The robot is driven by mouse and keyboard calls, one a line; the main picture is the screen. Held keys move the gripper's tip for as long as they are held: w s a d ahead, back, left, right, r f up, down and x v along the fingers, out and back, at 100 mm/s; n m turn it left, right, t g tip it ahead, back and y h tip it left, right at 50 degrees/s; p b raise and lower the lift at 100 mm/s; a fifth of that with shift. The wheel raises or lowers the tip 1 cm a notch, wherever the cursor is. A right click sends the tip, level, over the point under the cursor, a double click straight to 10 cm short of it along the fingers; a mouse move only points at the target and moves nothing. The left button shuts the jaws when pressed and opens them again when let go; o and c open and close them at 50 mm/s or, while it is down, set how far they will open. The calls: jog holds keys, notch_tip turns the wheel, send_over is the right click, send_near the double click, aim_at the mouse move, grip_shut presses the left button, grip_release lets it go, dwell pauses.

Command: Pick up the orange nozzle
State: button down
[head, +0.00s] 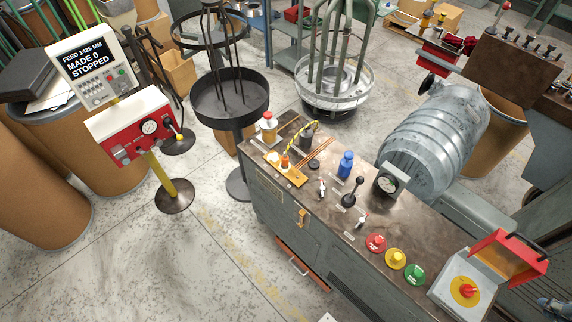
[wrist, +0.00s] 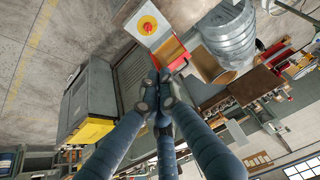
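A small orange piece (head: 285,161), which looks like the orange nozzle, stands at the yellow tray (head: 297,178) on the left part of the brown bench top (head: 330,215). A white bottle with an orange-red cap (head: 268,126) stands behind it at the bench's back left corner. My gripper (wrist: 160,92) shows only in the wrist view, its bluish fingers reaching up to dark tips close together. I cannot tell if they are apart or touching. No held object shows. The orange piece cannot be made out in the wrist view.
Near the tray are a yellow-black striped cable (head: 296,134), copper-coloured rods (head: 318,150), a blue bottle (head: 346,165) and black-knobbed levers (head: 350,198). Red, yellow and green buttons (head: 395,259) sit towards the right. A large grey motor (head: 435,140) stands behind the bench.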

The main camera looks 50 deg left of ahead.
dwell(0.3)
jog(key=c, duration=1.4)
grip_release()
